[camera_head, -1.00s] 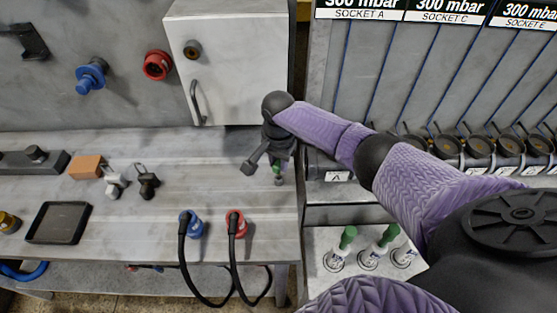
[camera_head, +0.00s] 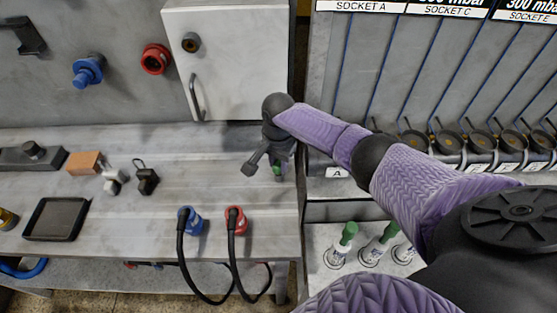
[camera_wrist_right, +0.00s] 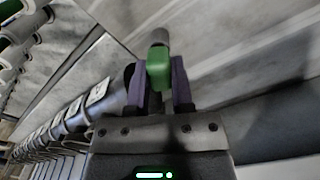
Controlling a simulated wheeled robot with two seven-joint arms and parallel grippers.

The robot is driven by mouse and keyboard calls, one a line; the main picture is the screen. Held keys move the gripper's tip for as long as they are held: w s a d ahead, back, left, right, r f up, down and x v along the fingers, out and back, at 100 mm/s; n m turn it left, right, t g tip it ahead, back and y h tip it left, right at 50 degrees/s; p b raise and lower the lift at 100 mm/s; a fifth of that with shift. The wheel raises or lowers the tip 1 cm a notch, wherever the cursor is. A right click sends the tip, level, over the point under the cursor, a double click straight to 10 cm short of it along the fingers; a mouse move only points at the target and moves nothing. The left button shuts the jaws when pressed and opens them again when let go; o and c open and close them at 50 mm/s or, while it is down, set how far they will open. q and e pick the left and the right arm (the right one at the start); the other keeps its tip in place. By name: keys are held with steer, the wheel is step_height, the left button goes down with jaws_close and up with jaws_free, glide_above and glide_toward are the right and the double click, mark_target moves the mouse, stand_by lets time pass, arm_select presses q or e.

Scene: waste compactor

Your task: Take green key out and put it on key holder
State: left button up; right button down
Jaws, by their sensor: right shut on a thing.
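The green key (camera_wrist_right: 159,68) is between the two fingers of my right gripper (camera_wrist_right: 159,82) in the right wrist view. The gripper is shut on the key's green block, and a grey cylindrical part shows beyond it. In the head view my right gripper (camera_head: 277,167) hangs over the right end of the workbench, below the cabinet. A bit of the green key (camera_head: 277,170) shows there. I cannot tell which thing is the key holder. My left gripper is out of view.
A workbench (camera_head: 120,235) carries a black tray (camera_head: 56,219), an orange-brown block (camera_head: 84,162), and small grey and black padlock-like items. Blue and red plugs (camera_head: 236,219) with cables sit at its front. A white cabinet (camera_head: 235,65) stands behind. Green-topped bottles (camera_head: 341,243) stand at right.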

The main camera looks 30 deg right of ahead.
steer(key=shift+f, duration=0.35)
steer(key=shift+f+b, duration=0.35)
steer(key=shift+f, duration=0.05)
stand_by(0.9)
steer(key=shift+c, duration=2.1)
jaws_free()
steer(key=shift+c, duration=0.3)
steer(key=shift+p, duration=0.3)
